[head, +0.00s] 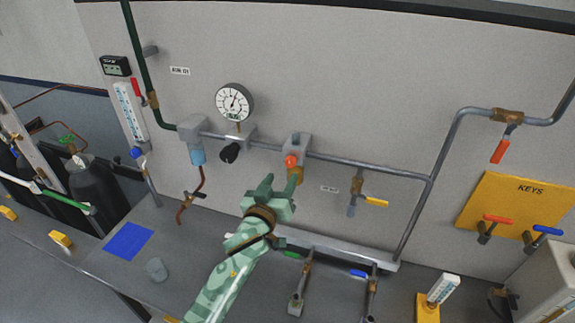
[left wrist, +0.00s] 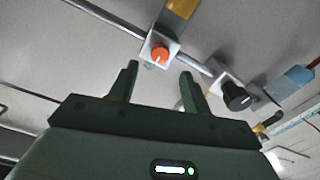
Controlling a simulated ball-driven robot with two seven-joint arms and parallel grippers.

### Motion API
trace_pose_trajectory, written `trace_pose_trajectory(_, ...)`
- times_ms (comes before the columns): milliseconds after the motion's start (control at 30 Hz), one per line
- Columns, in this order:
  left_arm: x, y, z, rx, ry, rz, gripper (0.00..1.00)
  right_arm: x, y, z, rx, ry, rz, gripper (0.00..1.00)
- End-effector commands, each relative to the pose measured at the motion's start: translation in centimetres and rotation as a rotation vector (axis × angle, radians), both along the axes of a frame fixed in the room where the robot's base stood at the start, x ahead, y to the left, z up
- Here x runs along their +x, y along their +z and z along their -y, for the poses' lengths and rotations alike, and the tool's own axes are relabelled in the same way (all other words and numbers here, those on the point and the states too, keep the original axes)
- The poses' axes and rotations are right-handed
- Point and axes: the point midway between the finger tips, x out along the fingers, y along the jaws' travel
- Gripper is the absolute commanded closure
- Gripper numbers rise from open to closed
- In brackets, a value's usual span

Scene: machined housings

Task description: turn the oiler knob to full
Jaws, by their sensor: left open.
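The oiler is a grey block (head: 298,144) on the wall pipe, with an orange knob (head: 291,161) on its front and an amber bowl (head: 298,176) below. My left gripper (head: 281,182) is open just below the knob in the head view, with its fingers pointing up toward it. In the left wrist view the orange knob (left wrist: 160,54) shows a light mark and sits just beyond and between the two open fingertips (left wrist: 158,74). Nothing is between the fingers, and they appear clear of the knob. The gripper partly hides the bowl. My right gripper is not in view.
Along the same pipe are a black knob (head: 229,153) under a round gauge (head: 235,102), a blue-bowled filter (head: 197,155) and a yellow-handled valve (head: 376,202). A blue mat (head: 128,241) and a grey cup (head: 156,269) are on the bench below.

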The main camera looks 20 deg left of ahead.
Motion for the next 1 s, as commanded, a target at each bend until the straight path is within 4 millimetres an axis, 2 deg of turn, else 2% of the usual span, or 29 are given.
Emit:
trace_pose_trajectory(100,2.7,0.1,0.1,0.001,0.000,0.001,0.52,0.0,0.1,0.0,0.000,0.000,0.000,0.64)
trace_pose_trajectory(300,5.3,-0.1,0.2,0.000,0.001,0.000,0.52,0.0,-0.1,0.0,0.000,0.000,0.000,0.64)
trace_pose_trajectory(667,6.0,-0.1,0.2,0.001,0.001,-0.001,0.52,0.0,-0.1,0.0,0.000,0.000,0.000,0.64)
trace_pose_trajectory(767,6.0,-0.1,0.2,0.001,0.001,-0.001,0.74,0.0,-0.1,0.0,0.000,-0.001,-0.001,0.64)
trace_pose_trajectory(833,6.0,-0.1,0.2,0.001,0.001,-0.001,0.94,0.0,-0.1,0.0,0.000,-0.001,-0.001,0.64)
trace_pose_trajectory(867,6.0,-0.1,0.2,0.001,0.001,-0.001,0.97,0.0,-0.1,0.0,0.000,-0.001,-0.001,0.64)
trace_pose_trajectory(1000,6.0,-0.1,0.2,0.003,0.001,-0.001,0.97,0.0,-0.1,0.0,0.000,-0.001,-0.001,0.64)
